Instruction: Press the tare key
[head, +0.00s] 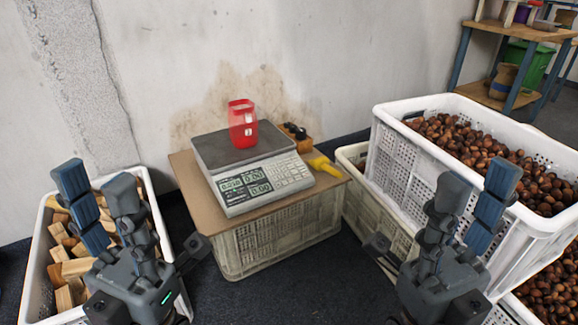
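A grey scale (265,187) stands on a brown board on an upturned pale crate, in the middle of the head view. Single key labels are too small to read. A red translucent container (242,124) stands upright on the weighing plate. My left gripper (98,195) is open and empty in front of the wood crate, left of the scale. My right gripper (471,192) is open and empty in front of the chestnut crate, right of the scale.
A white crate of chestnuts (407,170) is stacked at the right. A crate of wood pieces (153,195) is at the left. A yellow object (323,166) and a small brown block with dark items (303,142) lie beside the scale. Space before the scale is clear.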

